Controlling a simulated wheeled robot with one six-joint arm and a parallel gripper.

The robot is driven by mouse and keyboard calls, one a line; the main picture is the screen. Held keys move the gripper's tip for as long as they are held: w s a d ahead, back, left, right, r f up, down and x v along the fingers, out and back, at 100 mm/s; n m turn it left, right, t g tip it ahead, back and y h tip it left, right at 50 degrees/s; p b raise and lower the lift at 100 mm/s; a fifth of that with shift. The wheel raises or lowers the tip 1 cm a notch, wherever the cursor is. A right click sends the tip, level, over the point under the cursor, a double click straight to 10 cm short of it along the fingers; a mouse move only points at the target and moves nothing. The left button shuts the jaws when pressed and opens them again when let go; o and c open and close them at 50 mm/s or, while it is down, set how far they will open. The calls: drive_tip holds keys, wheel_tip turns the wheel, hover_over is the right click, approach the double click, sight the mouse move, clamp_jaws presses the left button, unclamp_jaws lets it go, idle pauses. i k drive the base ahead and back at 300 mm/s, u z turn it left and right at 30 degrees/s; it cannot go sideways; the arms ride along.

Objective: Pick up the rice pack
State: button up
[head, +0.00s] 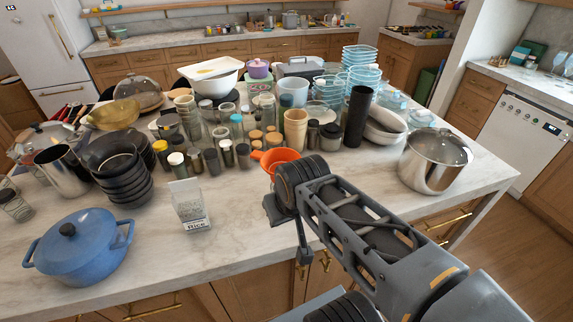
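The rice pack (191,207) stands upright near the front of the marble island, left of centre in the head view. It is a small clear and white pack with a "RICE" label near its base. My gripper (285,228) is to the right of the pack, over the island's front edge, with a clear gap between them. Its fingers are dark and partly hidden by my arm, so I cannot tell whether they are open or shut. I see nothing held in it.
A blue lidded pot (82,250) stands left of the pack, and stacked black bowls (122,172) behind it. Jars and an orange pan (281,160) crowd the area behind. A steel pot (432,165) stands far right. Bare marble lies around the pack's front and right.

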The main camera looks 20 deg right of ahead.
sight(188, 202)
drive_tip(key=z, duration=2.3)
drive_tip(key=k, duration=1.7)
drive_tip(key=u, duration=2.2)
drive_tip(key=i, duration=0.5)
drive_tip(key=u, duration=0.1)
